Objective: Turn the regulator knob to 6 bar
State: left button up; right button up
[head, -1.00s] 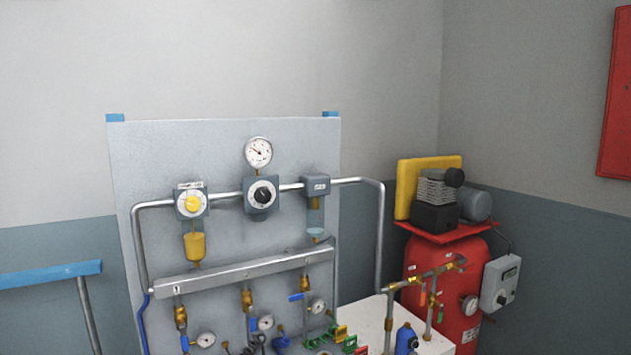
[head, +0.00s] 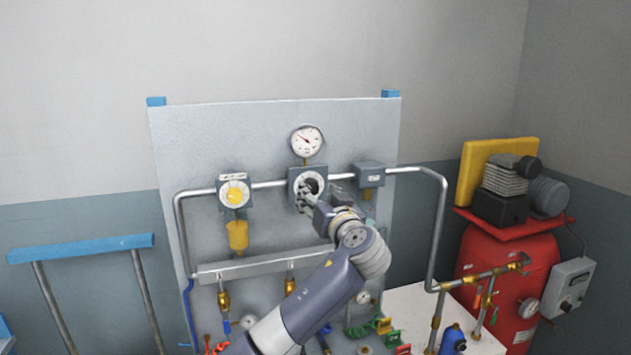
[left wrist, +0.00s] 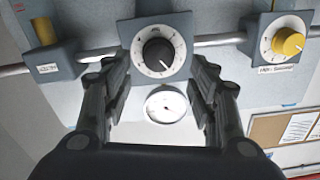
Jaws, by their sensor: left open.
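The black regulator knob (head: 313,183) sits on a white dial in a grey block on the panel, below a round white pressure gauge (head: 306,141). The gauge needle points to the upper left; its numbers are too small to read. My left gripper (head: 308,197) is in front of the regulator and hides part of it. In the left wrist view, which looks upside down, the open fingers (left wrist: 160,72) frame the black knob (left wrist: 159,53) from either side, and nothing is between them. The gauge (left wrist: 166,104) shows there too. My right gripper is not in view.
A yellow knob (head: 234,195) on another block is to the left, and a smaller grey block (head: 369,174) to the right, joined by a metal pipe. Valves and small gauges crowd the panel below. A red compressor tank (head: 510,275) stands at the right.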

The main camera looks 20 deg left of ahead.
aim_at(312, 188)
pick_arm(q)
jog(key=shift+p+x, duration=0.75)
jog(key=shift+x, duration=1.35)
jog(key=shift+w+f, duration=0.1)
jog(key=c, duration=1.1)
